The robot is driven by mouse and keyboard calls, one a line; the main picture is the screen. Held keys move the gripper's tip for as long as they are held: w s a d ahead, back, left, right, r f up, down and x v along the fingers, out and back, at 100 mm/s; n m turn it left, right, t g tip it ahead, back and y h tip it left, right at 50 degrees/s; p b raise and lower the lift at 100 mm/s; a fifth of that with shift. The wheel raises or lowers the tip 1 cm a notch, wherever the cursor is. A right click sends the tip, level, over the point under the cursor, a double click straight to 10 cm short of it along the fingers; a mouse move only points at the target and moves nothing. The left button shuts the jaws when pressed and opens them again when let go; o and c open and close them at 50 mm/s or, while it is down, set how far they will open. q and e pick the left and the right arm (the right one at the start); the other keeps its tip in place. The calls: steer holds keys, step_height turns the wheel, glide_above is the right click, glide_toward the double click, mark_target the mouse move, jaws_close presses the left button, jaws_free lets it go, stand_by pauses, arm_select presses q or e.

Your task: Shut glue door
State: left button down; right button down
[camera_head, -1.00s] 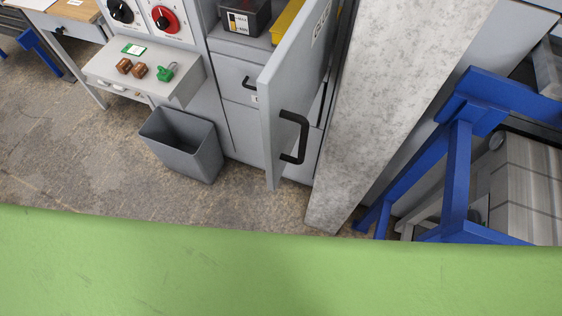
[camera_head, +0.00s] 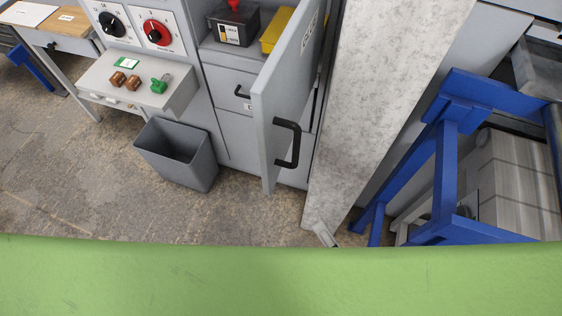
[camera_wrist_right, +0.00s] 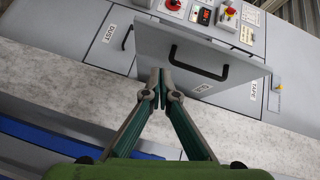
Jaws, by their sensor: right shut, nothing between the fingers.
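The glue door (camera_head: 280,90) is a grey panel that stands open, swung out from the grey cabinet, with a black bar handle (camera_head: 287,143) on its face. In the right wrist view the door (camera_wrist_right: 160,45) shows with its handle (camera_wrist_right: 198,66) and a white label (camera_wrist_right: 203,88) whose text I cannot read well. My right gripper (camera_wrist_right: 158,90) is shut and empty, its fingertips near the door's edge; I cannot tell whether they touch. In the head view only a small grey tip of the right gripper (camera_head: 325,236) shows at the pillar's foot. My left gripper is not in view.
A concrete pillar (camera_head: 375,90) stands right of the door, with a blue frame (camera_head: 447,160) beyond it. A grey bin (camera_head: 178,152) stands on the floor left of the door. Inside the cabinet are a black box (camera_head: 236,24) and a yellow bin (camera_head: 275,32).

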step_height(320, 180, up, 9)
steer(key=m+t, duration=0.1)
steer(key=m, duration=0.2)
steer(key=p, duration=0.4)
glide_toward(272, 147)
steer(key=w+d, duration=0.2)
steer(key=w, duration=0.1)
steer(key=shift+w+a+f+p, duration=0.1)
steer(key=shift+w+a+p, duration=0.25)
steer(key=shift+a, duration=0.45)
steer(key=shift+w+a+f+p, duration=0.15)
steer(key=shift+w+a+p, duration=0.25)
steer(key=shift+a, duration=0.35)
steer(key=shift+w+a+f+p, duration=0.1)
steer(key=shift+w+a+p, duration=0.25)
steer(key=shift+a, duration=0.45)
